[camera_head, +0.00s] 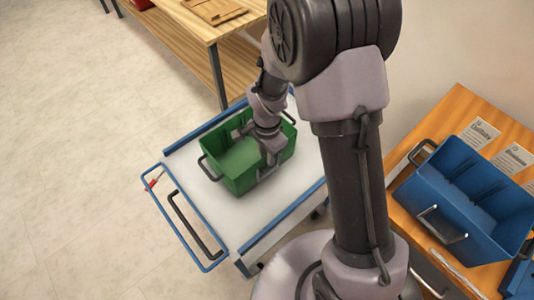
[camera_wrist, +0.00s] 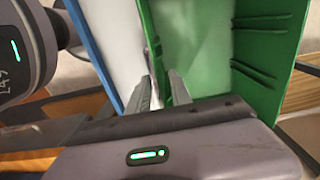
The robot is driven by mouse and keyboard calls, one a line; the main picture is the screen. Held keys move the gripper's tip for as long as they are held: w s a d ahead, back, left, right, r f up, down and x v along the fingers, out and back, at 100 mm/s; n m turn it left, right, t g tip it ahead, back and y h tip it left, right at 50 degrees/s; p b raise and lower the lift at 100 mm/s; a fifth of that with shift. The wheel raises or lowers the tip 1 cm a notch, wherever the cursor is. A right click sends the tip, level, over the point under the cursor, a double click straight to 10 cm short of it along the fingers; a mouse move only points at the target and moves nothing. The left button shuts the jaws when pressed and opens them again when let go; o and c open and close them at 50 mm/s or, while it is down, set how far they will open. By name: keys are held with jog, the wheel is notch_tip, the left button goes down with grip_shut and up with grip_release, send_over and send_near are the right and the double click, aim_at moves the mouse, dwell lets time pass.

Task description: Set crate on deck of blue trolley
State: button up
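The green crate (camera_head: 225,174) sits upright on the white deck (camera_head: 201,207) of the blue trolley (camera_head: 184,215). It has dark handles at its two ends and looks empty. My gripper (camera_head: 268,170) is down at the crate's long side nearest my arm. In the wrist view, the fingers of my gripper (camera_wrist: 160,84) are apart, one on the deck side and one on the inner side of the green crate's wall (camera_wrist: 193,50). Whether they touch the wall is unclear. The white deck also shows in the wrist view (camera_wrist: 118,40).
A blue crate (camera_head: 455,222) stands on a wooden table (camera_head: 405,212) at the right, with paper labels (camera_head: 482,132) behind it. A wooden bench (camera_head: 195,18) with a board on it stands behind the trolley. The floor at the left is clear.

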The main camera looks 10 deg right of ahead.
jog(key=s+d+r+n+t+p, duration=0.1)
jog(key=s+r+p, duration=0.1)
jog(key=r, duration=0.9)
jog(key=s+d+r+n+t+p, duration=0.1)
jog(key=r+p, duration=0.1)
jog(key=r, duration=1)
jog(key=s+d+r+n+t+y, duration=0.2)
jog(key=s+r+n+t, duration=0.1)
jog(key=s+r, duration=0.7)
jog(key=s+n, duration=0.1)
jog(key=s, duration=0.2)
jog(key=shift+s+d+n+t, duration=0.35)
jog(key=shift+s+n+t, duration=0.05)
